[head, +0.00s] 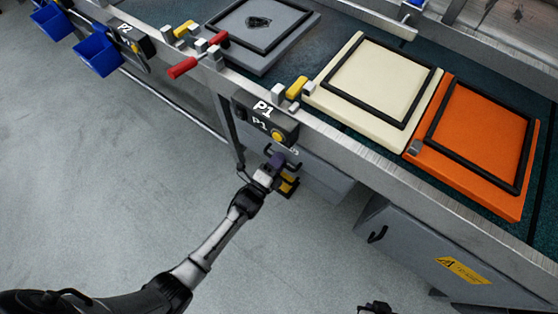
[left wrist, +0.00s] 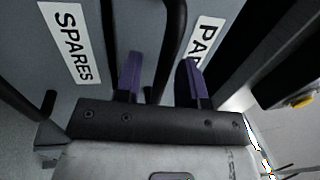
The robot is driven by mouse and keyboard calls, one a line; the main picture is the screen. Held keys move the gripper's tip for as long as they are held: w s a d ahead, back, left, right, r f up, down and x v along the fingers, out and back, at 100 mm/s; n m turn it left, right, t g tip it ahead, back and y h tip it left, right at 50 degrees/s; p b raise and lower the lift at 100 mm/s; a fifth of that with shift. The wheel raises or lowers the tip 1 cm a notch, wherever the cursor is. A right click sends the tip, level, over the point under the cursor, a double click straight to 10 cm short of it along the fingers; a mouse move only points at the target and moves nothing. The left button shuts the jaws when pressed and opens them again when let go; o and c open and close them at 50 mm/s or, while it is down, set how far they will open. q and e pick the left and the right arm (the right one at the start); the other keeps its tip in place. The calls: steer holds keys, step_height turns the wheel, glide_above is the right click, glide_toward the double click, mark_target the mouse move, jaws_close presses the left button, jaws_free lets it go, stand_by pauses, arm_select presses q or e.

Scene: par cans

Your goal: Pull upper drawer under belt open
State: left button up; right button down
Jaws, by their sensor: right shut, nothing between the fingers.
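The grey drawer unit (head: 322,180) is under the belt, below the P1 panel. In the left wrist view, turned sideways, the upper drawer front carries a label starting "PA" (left wrist: 205,42) and the other front reads "SPARES" (left wrist: 68,40). A black bar handle (left wrist: 174,35) stands beside the "PA" label. My left gripper (head: 277,161) is at the drawer fronts. Its purple fingers (left wrist: 160,82) are apart, with the handle between them; contact cannot be told. Whether the drawer is fully closed is hard to tell. My right gripper (head: 375,308) barely shows at the bottom edge.
The P1 panel (head: 265,117) with a yellow button is just above my left gripper. A grey cabinet (head: 420,245) stands to the right. Cream (head: 372,85) and orange (head: 475,145) trays lie on the belt. Open floor (head: 100,190) lies left.

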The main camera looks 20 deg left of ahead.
arm_select(q)
steer(key=shift+c, duration=0.3)
jaws_close()
stand_by(0.3)
